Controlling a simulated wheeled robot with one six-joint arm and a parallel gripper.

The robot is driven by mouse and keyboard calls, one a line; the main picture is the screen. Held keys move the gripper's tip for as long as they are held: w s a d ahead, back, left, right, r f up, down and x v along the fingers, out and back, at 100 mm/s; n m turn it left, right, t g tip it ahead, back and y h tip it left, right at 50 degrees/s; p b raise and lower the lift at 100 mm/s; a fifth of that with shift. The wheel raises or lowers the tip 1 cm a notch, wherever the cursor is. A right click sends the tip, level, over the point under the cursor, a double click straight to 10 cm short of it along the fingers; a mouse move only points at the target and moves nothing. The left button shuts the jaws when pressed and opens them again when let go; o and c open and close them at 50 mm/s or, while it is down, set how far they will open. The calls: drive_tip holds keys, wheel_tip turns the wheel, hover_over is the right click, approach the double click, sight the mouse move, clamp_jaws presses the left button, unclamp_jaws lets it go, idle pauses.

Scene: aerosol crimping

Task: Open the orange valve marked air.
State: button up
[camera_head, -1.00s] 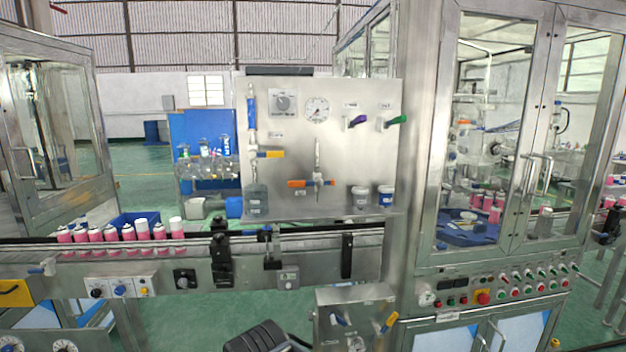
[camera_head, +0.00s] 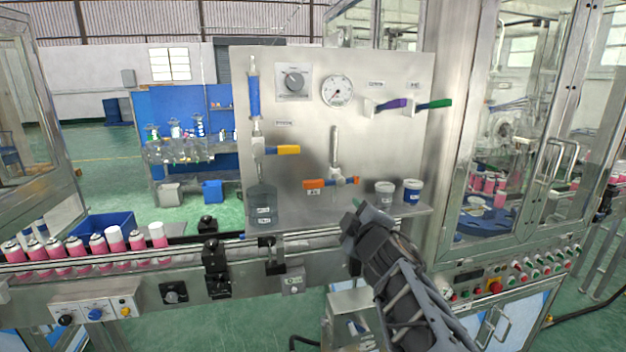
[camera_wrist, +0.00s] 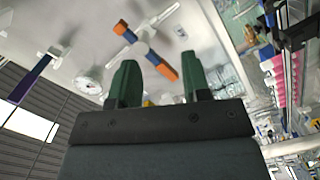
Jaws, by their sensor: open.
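The orange valve (camera_head: 316,184) sits low in the middle of the steel panel, on a vertical pipe. Its orange handle lies level, pointing left, with a small label below it too small to read surely. In the wrist view the orange handle (camera_wrist: 160,66) shows just beyond and between my finger tips, apart from them. My gripper (camera_head: 356,206) is in front of the panel, below and right of the valve in the head view. Its two green fingers (camera_wrist: 160,84) are spread open with nothing between them.
A yellow-handled valve (camera_head: 288,150) is up left. A purple lever (camera_head: 392,105) and a green lever (camera_head: 434,104) are up right, near a gauge (camera_head: 337,91). Cups (camera_head: 412,190) stand on the shelf right of the valve. The conveyor (camera_head: 130,272) with pink cans runs below.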

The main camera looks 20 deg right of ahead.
sight(316, 185)
wheel_tip(316, 185, up, 4)
drive_tip(key=s+a+n+y+p, duration=0.1)
drive_tip(key=s+a+n+y, duration=0.1)
drive_tip(key=n+y, duration=0.75)
drive_tip(key=shift+n+t+h, duration=0.3)
drive_tip(key=shift+n+h, duration=0.45)
drive_tip(key=shift+n, duration=0.1)
drive_tip(key=w, duration=0.4)
drive_tip(key=w+a+p, duration=0.1)
drive_tip(key=w, duration=0.3)
drive_tip(key=w+a+p, duration=0.1)
drive_tip(key=w, duration=0.4)
drive_tip(key=shift+a, duration=0.15)
drive_tip(key=shift+c, duration=0.3)
clamp_jaws()
